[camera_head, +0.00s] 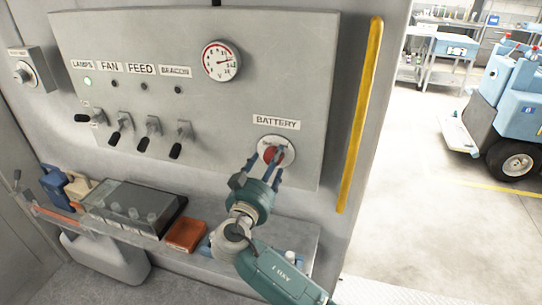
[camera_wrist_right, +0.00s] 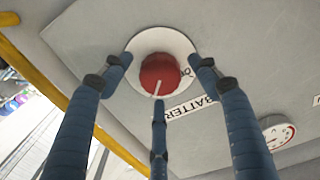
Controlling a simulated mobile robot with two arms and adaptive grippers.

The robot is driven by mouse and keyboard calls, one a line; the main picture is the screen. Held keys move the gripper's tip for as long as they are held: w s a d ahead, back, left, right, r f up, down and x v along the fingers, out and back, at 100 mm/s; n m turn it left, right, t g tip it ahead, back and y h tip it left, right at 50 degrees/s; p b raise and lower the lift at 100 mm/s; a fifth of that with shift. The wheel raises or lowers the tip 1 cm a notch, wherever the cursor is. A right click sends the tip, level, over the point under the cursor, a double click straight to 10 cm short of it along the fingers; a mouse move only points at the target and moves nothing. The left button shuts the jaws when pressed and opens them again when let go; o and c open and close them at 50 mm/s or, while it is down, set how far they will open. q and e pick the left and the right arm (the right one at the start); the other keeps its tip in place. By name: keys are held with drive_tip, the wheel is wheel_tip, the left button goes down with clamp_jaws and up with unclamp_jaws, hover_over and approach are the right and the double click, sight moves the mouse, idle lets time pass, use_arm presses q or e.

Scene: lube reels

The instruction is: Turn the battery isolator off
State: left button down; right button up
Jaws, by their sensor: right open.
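The battery isolator is a round red knob (camera_head: 273,156) on a white disc, below the BATTERY label (camera_head: 276,122) on the grey panel. In the right wrist view the red knob (camera_wrist_right: 160,71) has a white pointer line at its edge, towards the printed label. My right gripper (camera_head: 270,160) is open in front of the knob. In the right wrist view its blue fingers (camera_wrist_right: 160,78) spread around the knob, two at the sides and one below. I cannot tell whether any finger touches it. The fingers partly cover the disc's lettering. My left gripper is not in view.
A shelf below holds a dark tray (camera_head: 130,208) and an orange-brown box (camera_head: 185,235).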

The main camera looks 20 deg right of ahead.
drive_tip(key=shift+w+d, duration=0.3)
drive_tip(key=shift+w, duration=0.05)
drive_tip(key=shift+c, duration=0.5)
drive_tip(key=c, duration=1.1)
drive_tip(key=shift+o, duration=0.2)
drive_tip(key=shift+s+f+n, duration=0.1)
drive_tip(key=shift+f+n, duration=0.05)
drive_tip(key=shift+n, duration=4.3)
drive_tip(key=shift+f+n, duration=0.1)
drive_tip(key=shift+n, duration=4.35)
